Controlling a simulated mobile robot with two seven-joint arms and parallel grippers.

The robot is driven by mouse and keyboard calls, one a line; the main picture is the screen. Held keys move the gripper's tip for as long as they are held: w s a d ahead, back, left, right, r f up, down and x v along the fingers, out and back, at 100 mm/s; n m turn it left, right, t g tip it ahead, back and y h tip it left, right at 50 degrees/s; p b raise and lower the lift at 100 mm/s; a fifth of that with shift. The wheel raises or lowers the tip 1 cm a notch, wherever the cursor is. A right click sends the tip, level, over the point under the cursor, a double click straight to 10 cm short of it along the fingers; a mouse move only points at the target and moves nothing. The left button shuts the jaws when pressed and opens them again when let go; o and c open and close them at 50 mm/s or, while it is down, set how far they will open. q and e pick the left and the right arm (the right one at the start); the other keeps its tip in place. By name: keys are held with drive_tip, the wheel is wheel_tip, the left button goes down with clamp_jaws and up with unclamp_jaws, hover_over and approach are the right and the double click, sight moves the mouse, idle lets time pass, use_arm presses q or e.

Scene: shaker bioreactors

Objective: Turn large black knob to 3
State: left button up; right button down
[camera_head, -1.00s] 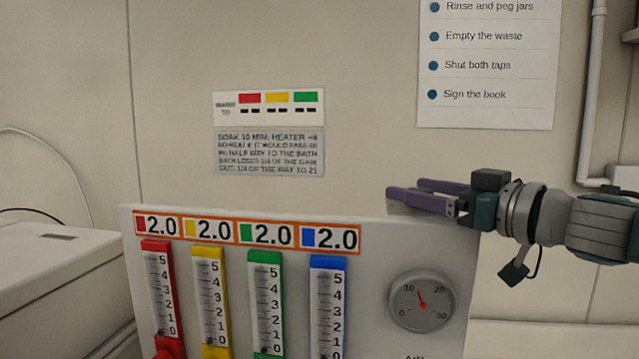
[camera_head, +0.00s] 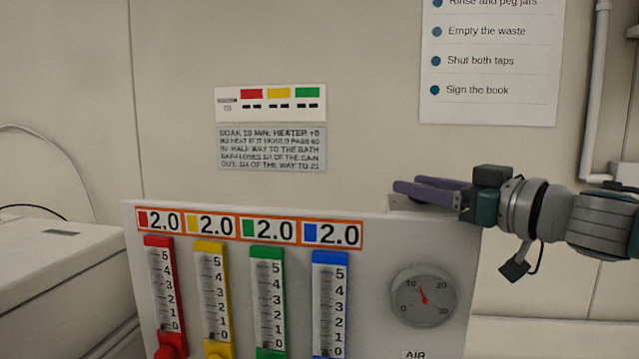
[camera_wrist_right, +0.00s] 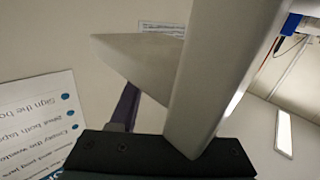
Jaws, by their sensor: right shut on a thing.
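No large black knob shows in either view. A white panel (camera_head: 376,290) carries red, yellow, green and blue sliders, each under a 2.0 label, and a grey round gauge (camera_head: 423,296) with a red needle above the word AIR. My right gripper (camera_head: 409,186) reaches in from the right at the panel's top edge, above the gauge. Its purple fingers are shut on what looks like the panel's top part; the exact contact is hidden. In the right wrist view a pale slab (camera_wrist_right: 222,70) stands across the fingers and hides one of them. My left gripper is not in view.
A white box-shaped unit (camera_head: 60,285) stands at the left. A grey text plate (camera_head: 271,148) and a colour-marked label (camera_head: 270,103) are on the wall behind. A checklist sheet (camera_head: 490,75) hangs above my right gripper. A pipe (camera_head: 597,90) runs down at the right.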

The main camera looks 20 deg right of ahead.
drive_tip(key=shift+m+h, duration=0.3)
drive_tip(key=shift+h, duration=0.1)
drive_tip(key=m+h+p, duration=0.1)
drive_tip(key=h, duration=0.1)
drive_tip(key=shift+a+m+t+h, duration=0.1)
drive_tip(key=shift+m+t+h, duration=0.2)
drive_tip(key=m+h, duration=0.2)
drive_tip(key=shift+f+h, duration=0.1)
drive_tip(key=shift+h, duration=0.3)
drive_tip(key=shift+m+h+b, duration=0.4)
drive_tip(key=shift+h+b, duration=0.2)
drive_tip(key=m+g+h+b, duration=0.2)
drive_tip(key=m+h+b, duration=0.1)
drive_tip(key=b, duration=0.3)
drive_tip(key=m+g+h+b, duration=0.3)
drive_tip(key=h+b, duration=0.2)
drive_tip(key=b, duration=0.1)
drive_tip(key=m+g+h+b, duration=0.2)
drive_tip(key=h+b, duration=0.1)
drive_tip(key=b, duration=0.3)
drive_tip(key=shift+f+m+h, duration=0.3)
drive_tip(key=shift+m+h, duration=0.1)
drive_tip(key=m+g, duration=0.1)
drive_tip(key=g+h+b, duration=0.1)
drive_tip(key=shift+r+m+g, duration=0.3)
drive_tip(key=shift+m+g, duration=0.1)
drive_tip(key=shift+m+g+h+b, duration=0.5)
drive_tip(key=shift+g, duration=0.2)
drive_tip(key=shift+m+g, duration=0.3)
drive_tip(key=shift+g, duration=0.2)
